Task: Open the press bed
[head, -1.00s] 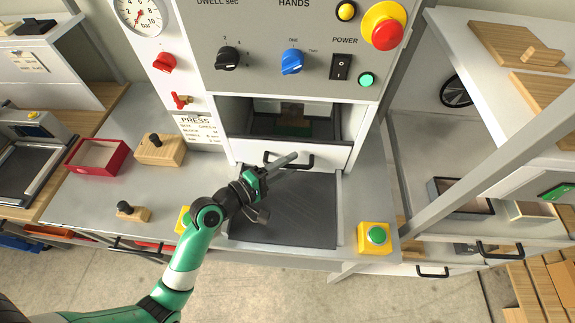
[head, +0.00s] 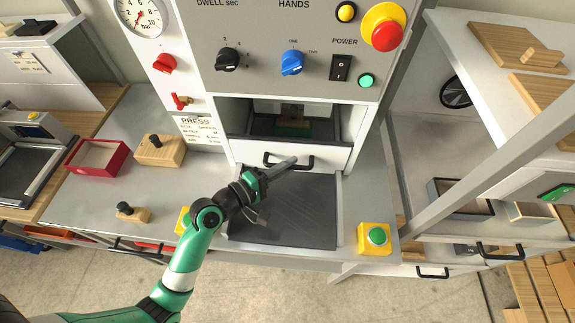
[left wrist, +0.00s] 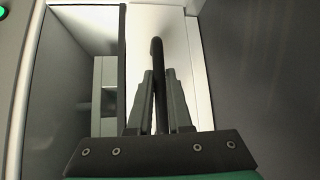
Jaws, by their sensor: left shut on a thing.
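The press bed is a drawer-like unit with a white front panel (head: 335,157) below the press opening, with a black bar handle (head: 309,163). It stands partly out, and part of its inside shows behind the front. My left gripper (head: 290,162) is at the handle with its fingers shut on it. In the left wrist view the dark handle (left wrist: 157,60) runs between the two grey fingers (left wrist: 160,100). The far part of the bed is hidden inside the press. My right gripper is not in view.
A dark plate (head: 300,215) lies on the bench below the bed front. Yellow boxes flank it; the right one (head: 375,238) has a green button. A red tray (head: 97,156) and a wooden block (head: 160,150) stand left. A grey post (head: 470,130) rises at right.

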